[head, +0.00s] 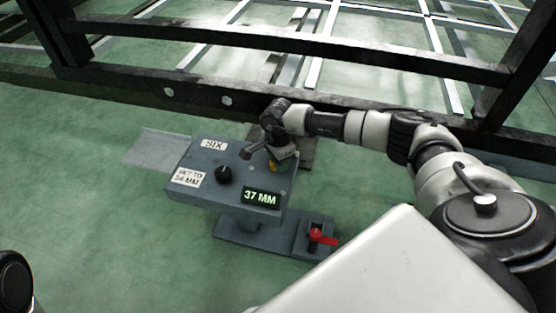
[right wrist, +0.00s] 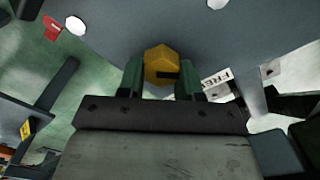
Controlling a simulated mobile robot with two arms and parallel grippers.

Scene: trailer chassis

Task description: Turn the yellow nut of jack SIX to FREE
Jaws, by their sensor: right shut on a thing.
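Jack SIX (head: 228,180) is a grey box on a stand, with a "SIX" plate on top. Its yellow nut (right wrist: 161,65) is hexagonal with a dark slot or mark on its face. The nut shows as a small yellow patch under the gripper in the head view (head: 272,167). My right gripper (right wrist: 160,80) is shut on the nut, one green-grey finger on each side. A white "FREE" label (right wrist: 216,81) lies right of the nut, partly hidden by a finger. A red label (right wrist: 52,28) is at the upper left. My left gripper is not in view.
The jack has a black knob (head: 224,173), a "SET TO 34 MM" plate (head: 188,178) and a display (head: 262,197) reading 37 MM. A red lever (head: 322,237) sits on its base. The dark chassis beam (head: 200,99) runs behind. Green floor is clear at left.

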